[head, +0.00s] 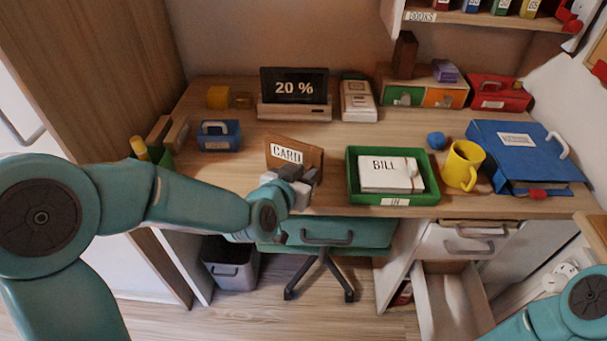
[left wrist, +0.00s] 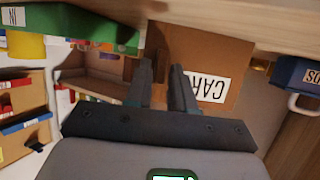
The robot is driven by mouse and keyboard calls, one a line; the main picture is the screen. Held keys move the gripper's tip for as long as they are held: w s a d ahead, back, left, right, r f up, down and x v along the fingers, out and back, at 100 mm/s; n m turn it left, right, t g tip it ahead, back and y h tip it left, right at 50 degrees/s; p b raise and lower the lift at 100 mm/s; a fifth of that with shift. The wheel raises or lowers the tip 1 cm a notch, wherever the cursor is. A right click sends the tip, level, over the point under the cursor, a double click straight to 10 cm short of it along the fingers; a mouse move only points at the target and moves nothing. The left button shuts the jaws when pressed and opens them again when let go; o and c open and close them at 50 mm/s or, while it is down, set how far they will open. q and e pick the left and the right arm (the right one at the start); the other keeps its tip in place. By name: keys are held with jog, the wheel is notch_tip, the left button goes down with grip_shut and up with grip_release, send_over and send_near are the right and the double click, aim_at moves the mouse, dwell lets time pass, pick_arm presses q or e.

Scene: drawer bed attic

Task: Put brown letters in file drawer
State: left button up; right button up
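The brown letters (head: 307,158) stand upright and tilted near the desk's front edge, left of the green tray, with a white CARD label. They show large in the left wrist view (left wrist: 222,60), label upside down. My left gripper (head: 299,178) is at their lower right part. Its two fingers (left wrist: 165,80) lie on either side of the letters' edge with a narrow gap, and appear shut on them. The lower drawer (head: 450,300) under the desk's right side is pulled out; its inside looks empty. I cannot read any file label. My right gripper is out of view.
A green tray (head: 440,195) holds white BILL letters (head: 388,176). A teal chair (head: 335,233) is under the desk. An upper drawer (head: 452,242) sits above the open one.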

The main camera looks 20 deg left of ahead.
pick_arm(q)
jog(key=shift+o, duration=0.6)
jog(key=shift+s, duration=0.1)
jog(key=shift+r, duration=0.15)
